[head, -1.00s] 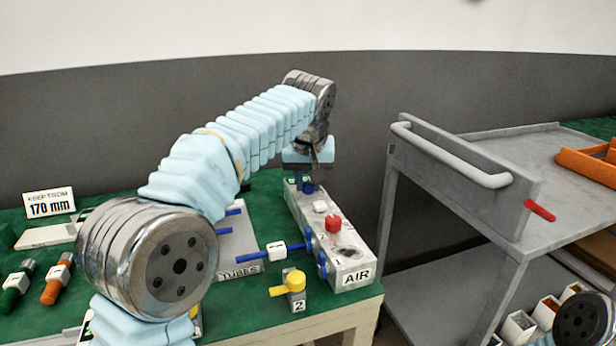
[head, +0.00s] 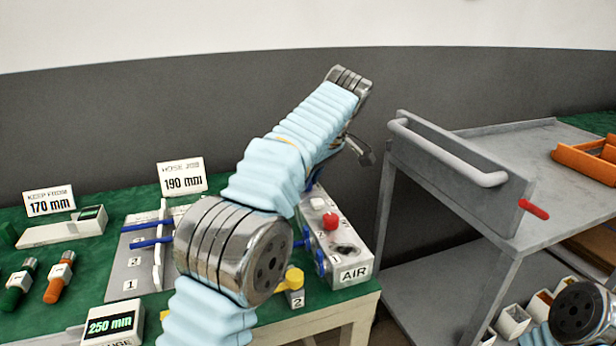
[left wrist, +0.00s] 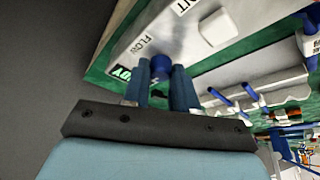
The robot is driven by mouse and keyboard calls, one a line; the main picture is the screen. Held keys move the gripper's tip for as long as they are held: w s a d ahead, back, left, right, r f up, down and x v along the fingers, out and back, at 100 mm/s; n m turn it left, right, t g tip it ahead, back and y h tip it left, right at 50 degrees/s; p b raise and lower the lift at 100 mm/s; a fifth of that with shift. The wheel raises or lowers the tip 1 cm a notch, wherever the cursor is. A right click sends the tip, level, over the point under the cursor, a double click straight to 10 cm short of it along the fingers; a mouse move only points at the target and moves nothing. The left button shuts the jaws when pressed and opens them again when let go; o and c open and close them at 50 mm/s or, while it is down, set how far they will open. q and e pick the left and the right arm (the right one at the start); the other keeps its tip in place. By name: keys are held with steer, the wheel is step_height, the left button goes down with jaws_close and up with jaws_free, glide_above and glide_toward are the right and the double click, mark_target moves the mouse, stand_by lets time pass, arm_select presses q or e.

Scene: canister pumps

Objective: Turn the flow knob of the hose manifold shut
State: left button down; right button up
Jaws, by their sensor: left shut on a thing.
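The hose manifold (head: 335,242) is a grey box marked AIR at the right end of the green table. Its flow knob (left wrist: 161,63) is blue and sits beside the FLOW lettering in the left wrist view. My left gripper (left wrist: 161,82) is shut on this knob, with one dark blue finger on each side of it. A green label lies just left of the fingers in that view. My right gripper is not in view; only part of my right arm shows at the lower right.
A red button (head: 331,221) stands on the manifold's top. A yellow-handled valve (head: 293,284) marked 2 is in front. Blue tubes (head: 150,243) lie on a rack at left. A grey cart (head: 480,185) stands right of the table, across a narrow gap.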

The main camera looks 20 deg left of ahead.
arm_select(q)
steer(key=shift+w+n+g, duration=0.1)
steer(key=shift+n+g, duration=0.3)
steer(key=shift+n, duration=0.8)
steer(key=c, duration=0.9)
jaws_free()
